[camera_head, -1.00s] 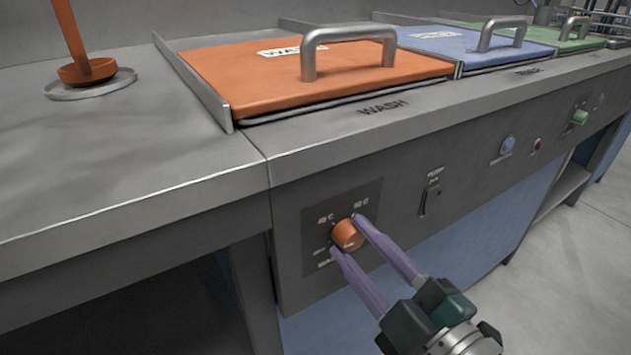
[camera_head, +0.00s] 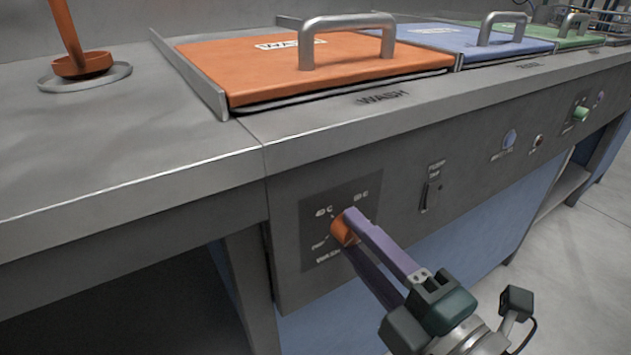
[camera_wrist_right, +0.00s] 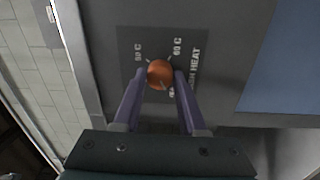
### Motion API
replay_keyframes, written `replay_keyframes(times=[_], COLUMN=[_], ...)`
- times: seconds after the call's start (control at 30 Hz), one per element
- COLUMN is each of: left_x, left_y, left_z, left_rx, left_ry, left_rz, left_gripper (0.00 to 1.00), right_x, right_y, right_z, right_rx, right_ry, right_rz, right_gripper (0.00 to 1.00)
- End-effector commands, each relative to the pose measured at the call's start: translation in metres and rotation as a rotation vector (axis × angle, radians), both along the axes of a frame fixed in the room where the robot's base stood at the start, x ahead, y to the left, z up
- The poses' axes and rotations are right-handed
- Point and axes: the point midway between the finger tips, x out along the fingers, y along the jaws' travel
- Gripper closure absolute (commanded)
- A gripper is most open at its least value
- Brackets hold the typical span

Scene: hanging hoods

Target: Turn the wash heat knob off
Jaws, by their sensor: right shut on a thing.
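The wash heat knob (camera_head: 341,233) is orange and sits on a dark panel (camera_head: 318,205) with temperature marks, on the front of the counter below the wash lid. My right gripper (camera_head: 353,228) is shut on the knob, its purple fingers on either side of it. The right wrist view shows the knob (camera_wrist_right: 160,74) between the two fingertips (camera_wrist_right: 160,80), with the words "HEAT" and two temperature marks around it. The fingers hide part of the knob in the head view. My left gripper is not in view.
The orange wash lid (camera_head: 320,68) with a metal handle lies on the counter above. A blue lid (camera_head: 475,42) and a green lid (camera_head: 560,36) follow to the right. A black switch (camera_head: 430,194) and a blue knob (camera_head: 509,139) are further along the front.

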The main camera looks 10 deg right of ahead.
Motion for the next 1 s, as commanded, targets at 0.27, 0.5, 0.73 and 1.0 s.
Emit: replay_keyframes(times=[0.27,0.5,0.73,1.0], left_x=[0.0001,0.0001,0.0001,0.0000], left_y=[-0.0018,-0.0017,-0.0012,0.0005], left_z=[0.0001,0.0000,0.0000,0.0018], left_rx=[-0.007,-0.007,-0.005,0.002], left_ry=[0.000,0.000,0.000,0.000], left_rz=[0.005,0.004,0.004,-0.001], left_gripper=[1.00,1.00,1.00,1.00], right_x=[0.0001,0.0001,0.0001,-0.0061], right_y=[0.0003,0.0003,0.0001,-0.0020], right_z=[0.0006,0.0006,0.0003,0.0000], right_rx=[-0.008,-0.007,-0.006,-0.006], right_ry=[-0.005,-0.004,-0.003,-0.001], right_rz=[0.001,0.000,0.001,0.000], right_gripper=[1.00,0.48,0.29,0.29])
